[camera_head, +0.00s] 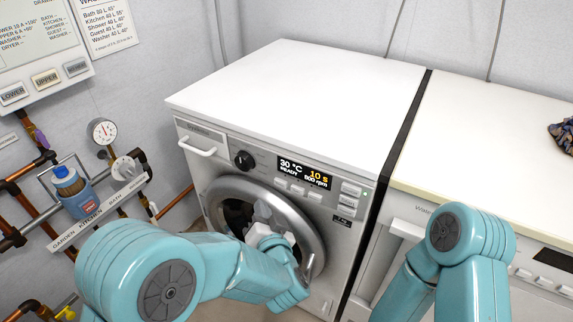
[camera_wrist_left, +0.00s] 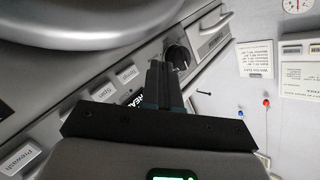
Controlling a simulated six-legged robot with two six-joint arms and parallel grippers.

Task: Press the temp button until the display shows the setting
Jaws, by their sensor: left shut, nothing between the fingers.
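The washing machine (camera_head: 300,95) has a dark display (camera_head: 304,173) reading 30 °C, READY, 10 s and 800 rpm. Pale buttons (camera_head: 297,189) sit in a row under the display. In the left wrist view the temp button (camera_wrist_left: 127,74) is labelled "Temp", with the spin button (camera_wrist_left: 103,91) beside it. My left gripper (camera_head: 263,210) is shut and empty, in front of the round door below the button row. In the left wrist view its fingers (camera_wrist_left: 157,72) reach up between the temp button and the knob and hide part of the display. Contact with a button cannot be told. My right gripper is not in view.
A black knob (camera_head: 244,160) and a drawer handle (camera_head: 197,146) are left of the display. The prewash button (camera_wrist_left: 18,158) shows in the left wrist view. A second white appliance (camera_head: 490,140) stands at right. Pipes and a gauge (camera_head: 102,131) are at left.

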